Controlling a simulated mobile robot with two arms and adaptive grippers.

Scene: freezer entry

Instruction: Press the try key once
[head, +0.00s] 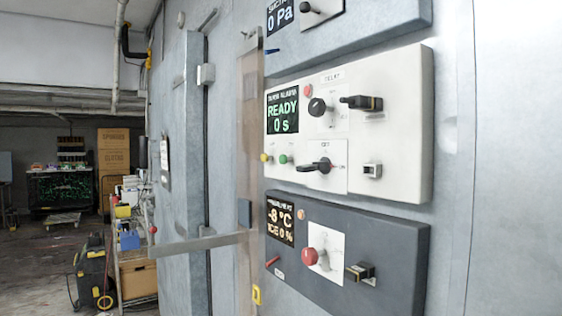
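A white control panel (400,130) is mounted on the grey metal wall at the right of the head view. Its display (282,115) reads "READY" and "0 s". Below the display are a small yellow button (266,158) and a small green button (285,159), with labels too small to read. I cannot tell which one is the try key. The panel also has a black knob (318,107), a red lamp (308,90), a black lever (315,166) and a black part (362,102) at upper right. Neither of my grippers shows in the head view.
A dark panel (400,250) with a red knob (310,257) and a display reading -8 °C sits below. Another grey panel (380,20) is above. A metal bar (195,244) crosses the door's edge. A loaded cart (135,250) stands left; open floor lies beyond.

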